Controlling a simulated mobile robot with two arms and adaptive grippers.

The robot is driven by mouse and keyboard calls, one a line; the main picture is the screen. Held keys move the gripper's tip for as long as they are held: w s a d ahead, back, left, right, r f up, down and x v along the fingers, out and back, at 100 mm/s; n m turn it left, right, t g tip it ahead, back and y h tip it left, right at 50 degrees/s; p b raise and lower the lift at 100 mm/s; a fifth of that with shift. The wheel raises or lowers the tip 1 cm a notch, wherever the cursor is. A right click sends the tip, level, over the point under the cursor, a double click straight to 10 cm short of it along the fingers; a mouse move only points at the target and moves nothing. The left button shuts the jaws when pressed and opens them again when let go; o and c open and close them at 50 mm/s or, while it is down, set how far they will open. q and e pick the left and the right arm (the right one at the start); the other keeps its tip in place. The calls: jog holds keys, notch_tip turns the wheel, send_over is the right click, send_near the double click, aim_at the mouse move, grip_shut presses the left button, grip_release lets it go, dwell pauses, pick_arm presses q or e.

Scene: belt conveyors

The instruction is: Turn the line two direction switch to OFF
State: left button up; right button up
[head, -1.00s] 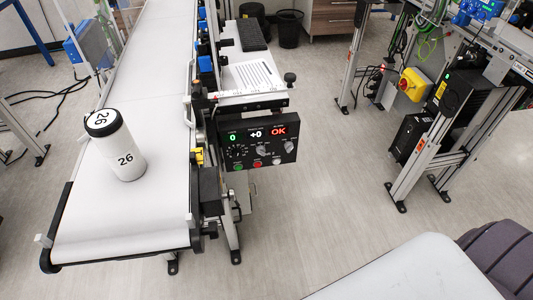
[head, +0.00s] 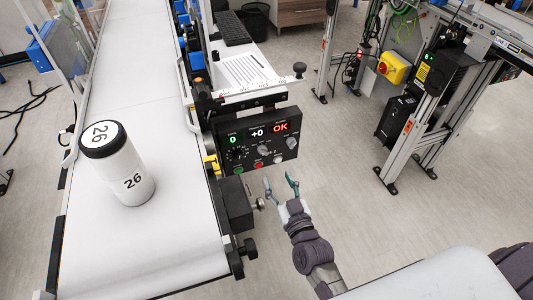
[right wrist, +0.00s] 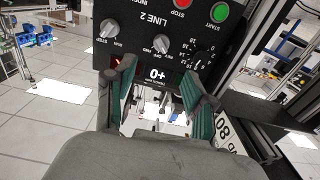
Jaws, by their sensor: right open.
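The line two control panel (head: 252,140) hangs at the right side of the conveyor. Its grey direction switch (head: 264,149) sits near the panel's middle. In the right wrist view the panel appears upside down, and the direction switch (right wrist: 162,42) is beside the words REV, OFF and FWD. I cannot tell for sure which word it points to. My right gripper (head: 281,184) is open and empty, below and in front of the panel, apart from it. Its green fingers (right wrist: 156,75) spread below the switch in the wrist view. My left gripper is not in view.
Another grey knob (head: 291,143) is to the right of the switch; green (head: 239,170) and red (head: 258,165) buttons are below. A white canister marked 26 (head: 125,175) stands on the belt (head: 130,255).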

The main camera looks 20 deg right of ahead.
aim_at(265, 153)
jog(key=w, duration=1.1)
jog(key=shift+a, duration=0.25)
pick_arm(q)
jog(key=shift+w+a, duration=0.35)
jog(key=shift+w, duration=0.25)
pick_arm(e)
jog(key=shift+s, duration=0.1)
grip_shut()
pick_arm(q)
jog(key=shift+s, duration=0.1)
